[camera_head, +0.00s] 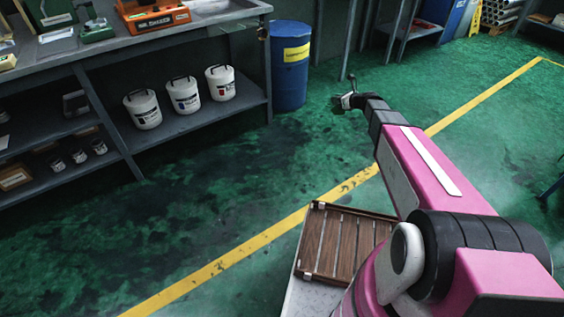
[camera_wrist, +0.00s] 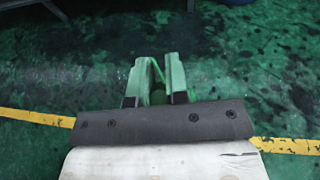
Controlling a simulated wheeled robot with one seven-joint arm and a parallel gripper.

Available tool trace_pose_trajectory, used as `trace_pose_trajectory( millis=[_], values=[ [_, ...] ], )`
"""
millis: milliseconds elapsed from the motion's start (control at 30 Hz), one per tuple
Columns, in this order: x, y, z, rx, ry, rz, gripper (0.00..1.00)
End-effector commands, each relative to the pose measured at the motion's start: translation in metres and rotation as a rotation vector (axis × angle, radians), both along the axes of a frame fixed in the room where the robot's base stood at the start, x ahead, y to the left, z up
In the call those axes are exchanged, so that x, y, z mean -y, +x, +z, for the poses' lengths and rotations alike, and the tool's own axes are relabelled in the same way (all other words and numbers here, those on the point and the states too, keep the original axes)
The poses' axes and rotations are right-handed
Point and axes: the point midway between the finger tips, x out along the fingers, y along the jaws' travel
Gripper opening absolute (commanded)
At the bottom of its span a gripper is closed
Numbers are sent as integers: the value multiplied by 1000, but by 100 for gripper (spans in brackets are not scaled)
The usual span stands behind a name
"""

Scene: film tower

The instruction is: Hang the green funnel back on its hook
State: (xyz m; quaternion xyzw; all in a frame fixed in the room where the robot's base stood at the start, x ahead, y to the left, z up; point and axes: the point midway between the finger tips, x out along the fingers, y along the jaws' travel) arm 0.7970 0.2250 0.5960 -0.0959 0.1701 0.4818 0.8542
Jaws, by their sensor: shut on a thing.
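My gripper (camera_wrist: 156,70) is low in the middle of the wrist view, its two pale fingers pointing away over the green floor. It is shut on a green thing, which I take for the green funnel (camera_wrist: 158,96). Only a narrow part of it shows between the fingers, and its full shape is hidden. In the head view my gripper (camera_head: 345,97) is small, at the end of the outstretched arm, over open floor to the right of the blue drum. The funnel cannot be made out there. I cannot make out a hook in either view.
A workbench (camera_head: 170,42) with tools stands at upper left. White buckets (camera_head: 184,96) sit on its lower shelf. A blue drum (camera_head: 290,65) stands at the bench's right end. A shelf rack (camera_head: 410,30) stands at the back. The green floor between is clear, crossed by yellow lines.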

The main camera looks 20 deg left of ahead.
Motion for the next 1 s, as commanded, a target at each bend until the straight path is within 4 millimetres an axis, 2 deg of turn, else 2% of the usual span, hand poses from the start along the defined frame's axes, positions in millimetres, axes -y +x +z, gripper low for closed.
trace_pose_trajectory(
  millis=[33, 100, 300, 467, 733, 1000],
  values=[
    [-20, 14, -19, -2, 0, 6, 0],
    [-43, 25, -39, -2, 0, 8, 0],
    [-111, 46, -102, -2, -1, 11, 0],
    [-164, 57, -153, -3, -1, 13, 0],
    [-252, 60, -243, -3, 0, 16, 0],
    [-336, 48, -337, -2, -1, 22, 0]
  ],
)
